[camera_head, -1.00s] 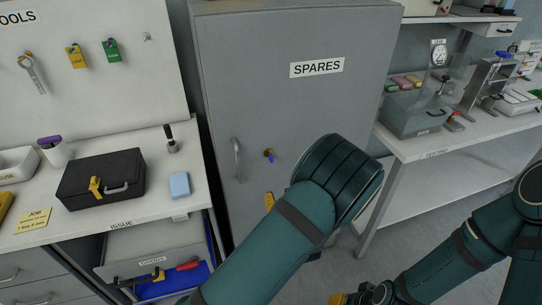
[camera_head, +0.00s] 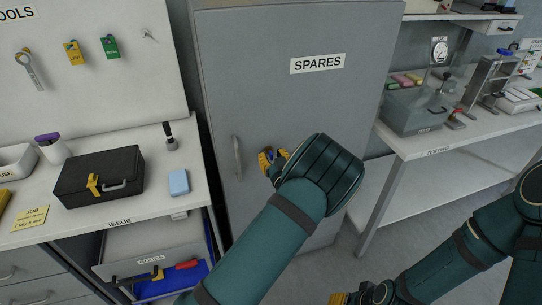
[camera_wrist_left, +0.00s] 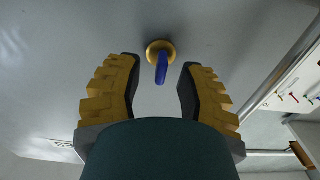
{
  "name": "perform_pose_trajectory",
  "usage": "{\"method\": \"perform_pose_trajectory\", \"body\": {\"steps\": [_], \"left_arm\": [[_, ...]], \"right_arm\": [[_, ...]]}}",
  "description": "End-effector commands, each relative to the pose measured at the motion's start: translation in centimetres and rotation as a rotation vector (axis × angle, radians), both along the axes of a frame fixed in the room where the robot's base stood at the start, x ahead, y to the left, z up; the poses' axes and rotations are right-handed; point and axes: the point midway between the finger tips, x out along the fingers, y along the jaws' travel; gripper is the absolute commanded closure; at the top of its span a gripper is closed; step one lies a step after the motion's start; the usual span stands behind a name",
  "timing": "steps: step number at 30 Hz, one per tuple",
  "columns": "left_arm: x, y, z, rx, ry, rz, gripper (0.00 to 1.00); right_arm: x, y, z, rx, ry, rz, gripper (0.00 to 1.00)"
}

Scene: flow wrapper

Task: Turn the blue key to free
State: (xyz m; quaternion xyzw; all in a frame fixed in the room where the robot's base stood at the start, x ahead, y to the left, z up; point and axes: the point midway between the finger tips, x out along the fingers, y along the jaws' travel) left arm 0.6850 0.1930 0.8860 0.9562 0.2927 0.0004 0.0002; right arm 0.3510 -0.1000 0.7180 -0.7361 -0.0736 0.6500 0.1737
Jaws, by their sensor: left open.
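The blue key (camera_wrist_left: 161,70) sits in a round brass lock (camera_wrist_left: 159,48) on the grey cabinet door, seen in the left wrist view. My left gripper (camera_wrist_left: 158,72) is open, with one yellow finger on each side of the key. I see a gap on both sides of the key. In the head view my left gripper (camera_head: 270,158) is at the lock on the SPARES cabinet (camera_head: 300,110), and it hides the key there. My right gripper (camera_head: 352,298) shows only partly at the bottom edge, low and away from the cabinet.
The door handle (camera_head: 237,157) is just left of the lock. The issue bench (camera_head: 150,215) at the left carries a black case (camera_head: 100,175) and a blue block (camera_head: 179,183). An open drawer (camera_head: 150,262) is below. The testing bench (camera_head: 450,140) stands at the right.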

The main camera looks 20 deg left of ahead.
Motion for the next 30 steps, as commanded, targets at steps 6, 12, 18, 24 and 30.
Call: {"method": "perform_pose_trajectory", "body": {"steps": [6, 12, 18, 24, 30], "left_arm": [[1.01, 0.69, 0.02, 0.000, 0.000, 0.000, 0.62], [1.04, 0.71, 0.03, 0.001, 0.001, 0.000, 0.62], [1.02, 0.72, 0.02, 0.001, 0.001, 0.000, 1.00], [1.02, 0.70, 0.03, 0.001, 0.001, 0.000, 1.00], [1.04, 0.69, 0.04, 0.024, 0.016, 0.000, 1.00]], "right_arm": [[0.04, -0.01, -0.16, 0.000, -0.001, 0.000, 0.53], [0.05, -0.01, -0.14, 0.000, -0.001, 0.000, 0.53], [0.04, 0.00, -0.15, 0.000, -0.001, 0.000, 0.53], [0.04, 0.00, -0.15, 0.000, -0.001, 0.000, 0.53], [0.03, -0.01, -0.10, 0.000, -0.001, 0.000, 0.53]]}}
